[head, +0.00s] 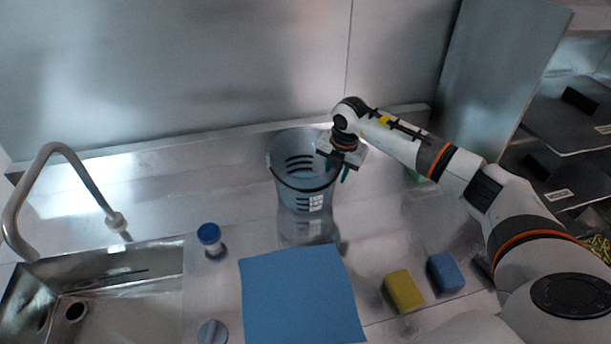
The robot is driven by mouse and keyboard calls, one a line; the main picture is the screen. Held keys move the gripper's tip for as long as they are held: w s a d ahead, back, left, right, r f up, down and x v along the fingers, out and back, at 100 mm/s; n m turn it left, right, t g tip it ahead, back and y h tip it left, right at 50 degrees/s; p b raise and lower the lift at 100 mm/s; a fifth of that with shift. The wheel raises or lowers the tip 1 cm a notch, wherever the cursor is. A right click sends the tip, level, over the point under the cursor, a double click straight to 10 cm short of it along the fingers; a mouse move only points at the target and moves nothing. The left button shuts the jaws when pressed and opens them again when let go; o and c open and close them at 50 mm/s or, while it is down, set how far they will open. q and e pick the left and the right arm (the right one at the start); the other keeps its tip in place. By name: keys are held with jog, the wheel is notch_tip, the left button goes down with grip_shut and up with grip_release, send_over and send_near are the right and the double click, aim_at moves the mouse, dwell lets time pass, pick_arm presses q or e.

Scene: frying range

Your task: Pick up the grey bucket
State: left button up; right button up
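The grey bucket (292,192) stands upright on the metal counter near the back wall. It has dark slots, a white label on its front and a dark handle or band across its front. My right gripper (338,174) is at the bucket's right rim, pointing down. Its fingers look apart, one towards the inside of the rim and one outside. Whether they touch the bucket cannot be told. My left gripper is not in view.
A blue cloth (300,296) lies in front of the bucket. A yellow sponge (403,291) and a blue sponge (445,272) are to its right. A blue-capped jar (210,238) stands left. A sink (110,295) with a tap (75,160) is far left. Shelves (570,120) stand right.

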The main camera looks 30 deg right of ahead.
grip_shut()
jog(key=shift+r, duration=0.1)
dwell(1.2)
